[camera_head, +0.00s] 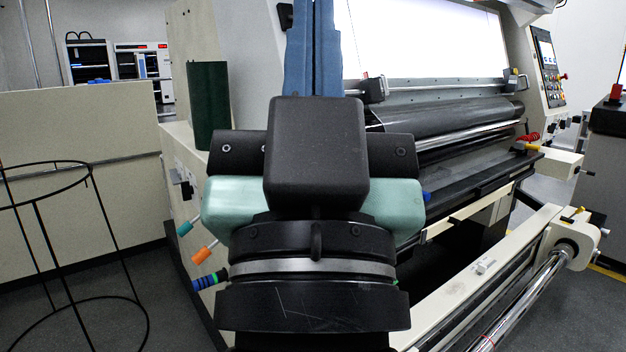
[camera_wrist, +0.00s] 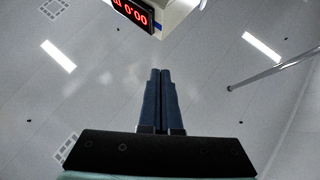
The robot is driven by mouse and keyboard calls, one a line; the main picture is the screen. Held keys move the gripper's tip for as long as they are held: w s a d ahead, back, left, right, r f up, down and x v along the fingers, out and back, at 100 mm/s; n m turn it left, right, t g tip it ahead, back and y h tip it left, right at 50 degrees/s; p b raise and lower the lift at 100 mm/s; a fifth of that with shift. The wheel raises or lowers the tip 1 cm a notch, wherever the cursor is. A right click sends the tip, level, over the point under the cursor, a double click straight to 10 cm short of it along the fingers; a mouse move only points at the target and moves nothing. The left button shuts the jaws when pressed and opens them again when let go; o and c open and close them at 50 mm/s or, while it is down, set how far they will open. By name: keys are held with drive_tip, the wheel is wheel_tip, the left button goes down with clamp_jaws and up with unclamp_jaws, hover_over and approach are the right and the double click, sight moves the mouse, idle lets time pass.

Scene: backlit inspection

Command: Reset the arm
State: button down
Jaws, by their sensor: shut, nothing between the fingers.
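My gripper (camera_wrist: 160,72) shows in the wrist view with its two blue fingers side by side, shut and with nothing between them. Behind the fingertips are the ceiling and a red digital display (camera_wrist: 133,14). In the head view my arm stands in the middle of the picture. The blue fingers (camera_head: 313,50) point up past the top edge, so their tips are hidden there. The black wrist housing and the pale green gripper body cover part of the machine behind.
A large inspection machine (camera_head: 440,75) with a bright backlit panel (camera_head: 425,38) and dark rollers fills the centre and right. A black wire stand (camera_head: 40,235) is at left, before a beige partition (camera_head: 80,130). Grey floor shows lower left.

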wheel_tip(320, 180, up, 23)
drive_tip(key=s+p, duration=0.1)
drive_tip(key=p, duration=2.1)
drive_tip(key=shift+s+t, duration=0.25)
drive_tip(key=shift+t, duration=0.05)
